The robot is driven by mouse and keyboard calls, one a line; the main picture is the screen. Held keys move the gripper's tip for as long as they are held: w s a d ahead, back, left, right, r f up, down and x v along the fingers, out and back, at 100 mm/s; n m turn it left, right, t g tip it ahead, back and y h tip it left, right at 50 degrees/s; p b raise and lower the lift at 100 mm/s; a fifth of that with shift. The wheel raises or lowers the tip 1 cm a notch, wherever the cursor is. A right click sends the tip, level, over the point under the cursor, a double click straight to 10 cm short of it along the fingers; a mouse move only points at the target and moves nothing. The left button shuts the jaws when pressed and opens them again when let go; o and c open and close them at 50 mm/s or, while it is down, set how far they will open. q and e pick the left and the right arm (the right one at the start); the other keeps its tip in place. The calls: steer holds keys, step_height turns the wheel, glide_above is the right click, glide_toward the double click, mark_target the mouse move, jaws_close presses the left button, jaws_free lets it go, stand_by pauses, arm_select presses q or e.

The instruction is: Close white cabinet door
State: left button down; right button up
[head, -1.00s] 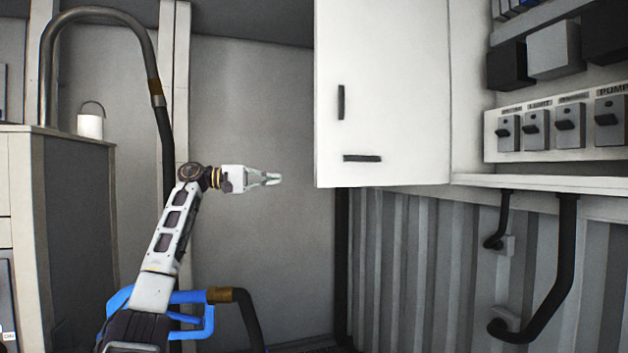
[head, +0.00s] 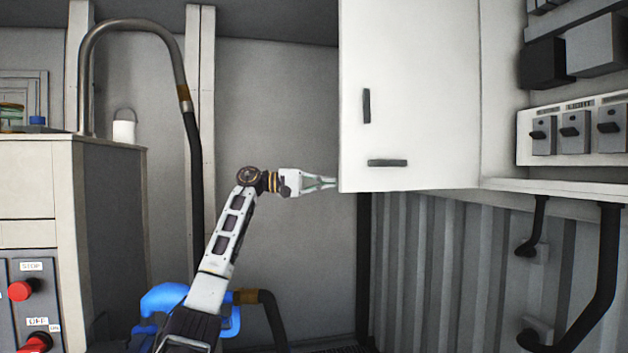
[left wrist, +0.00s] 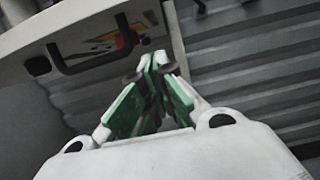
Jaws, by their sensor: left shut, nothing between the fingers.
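The white cabinet door (head: 425,95) hangs at upper centre right in the head view. It has a vertical black handle (head: 366,105) and a horizontal black handle (head: 387,163) near its lower left corner. My left gripper (head: 334,183) is shut and empty. Its tips are at the door's lower left edge in the picture; I cannot tell whether they touch. In the left wrist view the green-padded fingers (left wrist: 155,65) meet in front of a pale panel (left wrist: 60,18) with a black handle (left wrist: 95,60). My right gripper is out of view.
A switch panel (head: 560,155) and dark pipes (head: 600,255) are on the right. A cabinet (head: 105,210) with a white canister (head: 124,128) stands left, beside a hose (head: 190,150). A blue nozzle (head: 165,300) is low, close to my left arm. The wall behind the gripper is bare.

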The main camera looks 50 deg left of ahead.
arm_select(q)
steer(key=d, duration=0.4)
steer(key=shift+s+d, duration=0.15)
steer(key=shift+d, duration=0.15)
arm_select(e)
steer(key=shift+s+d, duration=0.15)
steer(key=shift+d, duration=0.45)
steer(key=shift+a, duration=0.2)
arm_select(q)
steer(key=shift+s+d, duration=0.1)
steer(key=shift+d, duration=0.05)
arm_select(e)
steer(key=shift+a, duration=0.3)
